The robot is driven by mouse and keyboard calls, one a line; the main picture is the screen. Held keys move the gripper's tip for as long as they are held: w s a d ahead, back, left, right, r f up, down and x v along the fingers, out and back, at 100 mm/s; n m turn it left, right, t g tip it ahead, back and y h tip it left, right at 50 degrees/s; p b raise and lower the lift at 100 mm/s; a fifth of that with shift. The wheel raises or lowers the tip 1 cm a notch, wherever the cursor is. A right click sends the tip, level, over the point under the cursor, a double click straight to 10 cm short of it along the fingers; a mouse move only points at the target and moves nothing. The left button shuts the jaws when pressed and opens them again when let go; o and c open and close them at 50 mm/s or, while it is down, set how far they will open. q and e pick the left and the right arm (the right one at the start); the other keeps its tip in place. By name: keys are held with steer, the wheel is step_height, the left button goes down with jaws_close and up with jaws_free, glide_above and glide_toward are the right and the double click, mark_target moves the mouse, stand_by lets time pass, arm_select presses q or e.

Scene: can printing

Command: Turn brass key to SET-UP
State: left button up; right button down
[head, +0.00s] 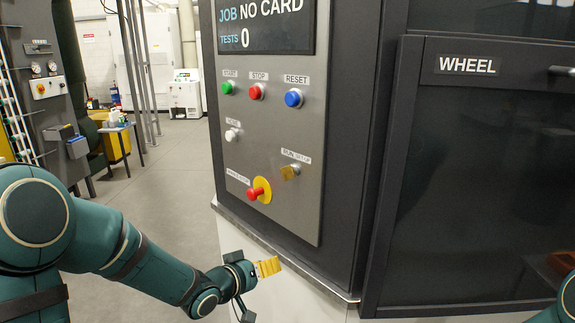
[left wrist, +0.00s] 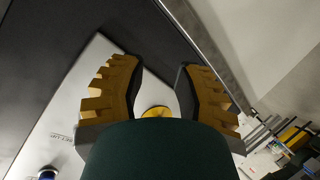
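The brass key switch (head: 290,172) sits on the right side of the grey control panel, under a RUN/SET-UP label. Its angle is too small to read. My left gripper (head: 268,267) is below and apart from the panel's lower edge, with its yellow fingers toward the machine. In the left wrist view the left gripper (left wrist: 155,90) has its fingers wide apart with nothing held. A yellow disc (left wrist: 157,112), apparently the emergency stop's ring, shows beyond them. The brass key is not visible there, apparently hidden behind a finger. My right gripper is out of view.
The red emergency stop (head: 256,191) is left of and below the key. Green (head: 227,88), red (head: 256,92) and blue (head: 293,98) buttons and a white knob (head: 232,134) are above. The dark WHEEL door (head: 475,180) stands right. Open floor (head: 165,165) lies left.

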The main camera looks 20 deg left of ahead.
arm_select(q)
steer(key=a+r+m+t+h+p, duration=0.1)
steer(key=a+r+t+h, duration=0.15)
steer(key=r, duration=1.15)
steer(key=m+h, duration=0.2)
glide_toward(287, 172)
steer(key=shift+y, duration=0.45)
steer(key=p+x, duration=0.1)
steer(key=x, duration=0.9)
steer(key=shift+d, duration=0.25)
steer(key=shift+s, duration=0.1)
jaws_close()
